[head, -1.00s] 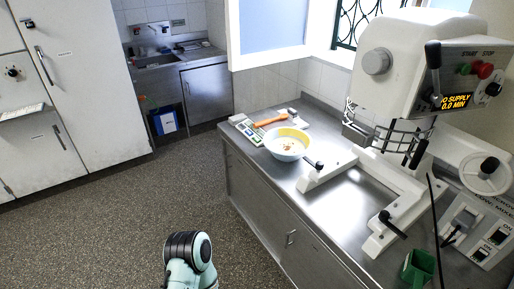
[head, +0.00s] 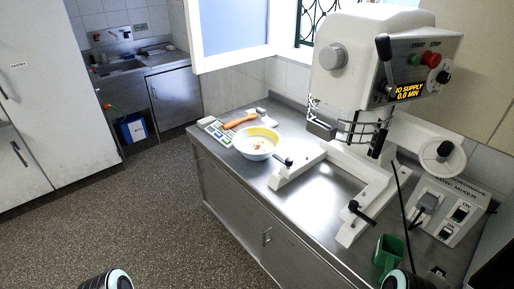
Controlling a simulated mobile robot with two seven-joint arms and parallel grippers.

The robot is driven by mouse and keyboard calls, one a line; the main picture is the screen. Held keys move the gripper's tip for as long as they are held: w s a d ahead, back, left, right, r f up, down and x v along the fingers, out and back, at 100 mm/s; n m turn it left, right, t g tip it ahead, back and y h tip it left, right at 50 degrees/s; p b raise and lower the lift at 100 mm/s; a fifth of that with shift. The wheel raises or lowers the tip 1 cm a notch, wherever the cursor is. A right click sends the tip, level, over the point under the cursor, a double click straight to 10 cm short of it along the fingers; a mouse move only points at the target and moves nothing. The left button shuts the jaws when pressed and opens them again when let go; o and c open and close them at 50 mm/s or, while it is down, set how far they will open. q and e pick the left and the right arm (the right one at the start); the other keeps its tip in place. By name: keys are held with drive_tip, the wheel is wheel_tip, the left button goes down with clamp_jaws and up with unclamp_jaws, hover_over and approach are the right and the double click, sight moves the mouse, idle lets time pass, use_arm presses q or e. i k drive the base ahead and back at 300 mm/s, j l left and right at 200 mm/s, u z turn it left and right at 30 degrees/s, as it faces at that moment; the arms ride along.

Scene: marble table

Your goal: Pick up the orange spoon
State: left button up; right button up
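The orange spoon (head: 240,121) lies at the far left end of the steel counter, behind a bowl. It rests on or beside a white and green flat item (head: 217,132); I cannot tell which. The bowl (head: 257,144), white with a yellow inner rim, holds some small bits and stands just in front of the spoon. Only rounded parts of my two arms show at the bottom edge of the head view, far from the spoon. Neither gripper is in view.
A large white mixer (head: 365,75) stands on the counter (head: 318,193) to the right of the bowl. A green container (head: 388,252) and a grey control box (head: 440,212) are at the near right. The speckled floor (head: 140,220) left of the counter is clear.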

sight(252, 116)
drive_tip(key=z, duration=0.2)
drive_tip(key=i+j+z, duration=0.15)
drive_tip(key=z, duration=0.2)
drive_tip(key=i+j+z, duration=0.1)
drive_tip(key=j+z, duration=0.25)
drive_tip(key=i+j+z, duration=0.15)
drive_tip(key=z, duration=0.2)
drive_tip(key=i+j+z, duration=0.2)
drive_tip(key=j, duration=0.35)
drive_tip(key=j+z, duration=0.15)
drive_tip(key=j, duration=0.4)
